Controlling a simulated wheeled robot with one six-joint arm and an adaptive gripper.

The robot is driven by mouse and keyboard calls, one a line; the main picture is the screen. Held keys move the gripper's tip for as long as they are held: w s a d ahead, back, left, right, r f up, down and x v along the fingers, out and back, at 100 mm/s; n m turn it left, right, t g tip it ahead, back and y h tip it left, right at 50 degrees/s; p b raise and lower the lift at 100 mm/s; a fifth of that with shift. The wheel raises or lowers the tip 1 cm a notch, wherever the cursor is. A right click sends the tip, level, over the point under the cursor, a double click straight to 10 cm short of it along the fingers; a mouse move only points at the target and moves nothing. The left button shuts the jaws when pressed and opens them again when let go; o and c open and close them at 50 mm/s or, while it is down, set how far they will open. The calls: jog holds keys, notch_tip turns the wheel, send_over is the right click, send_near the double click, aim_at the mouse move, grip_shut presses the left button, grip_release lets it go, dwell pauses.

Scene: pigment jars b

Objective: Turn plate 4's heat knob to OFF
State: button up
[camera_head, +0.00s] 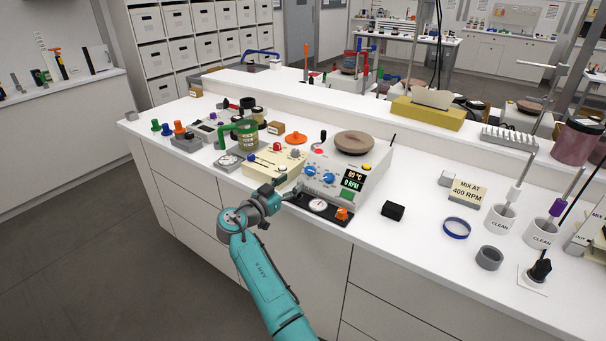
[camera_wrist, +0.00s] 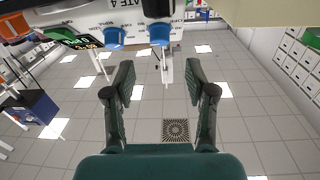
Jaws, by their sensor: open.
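Plate 4 (camera_head: 373,184) is a white hot plate with a round brown top (camera_head: 354,142) on the bench. Its display (camera_head: 354,179) reads 80 °C and 0 RPM. Two blue knobs, the left (camera_head: 310,170) and the right (camera_head: 328,179), sit on its front. My gripper (camera_head: 284,186) is close in front of the panel. Its fingers (camera_wrist: 158,84) are apart and empty, clear of both knobs.
A cream box with sliders (camera_head: 262,168) stands left of the plate. A dark pad (camera_head: 322,208) with a round dial and an orange knob lies before it. A black block (camera_head: 393,211) sits right. Bare bench (camera_head: 430,235) lies further right.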

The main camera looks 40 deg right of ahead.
aim_at(307, 171)
jog(key=x, duration=0.7)
jog(key=shift+d, duration=0.1)
grip_shut()
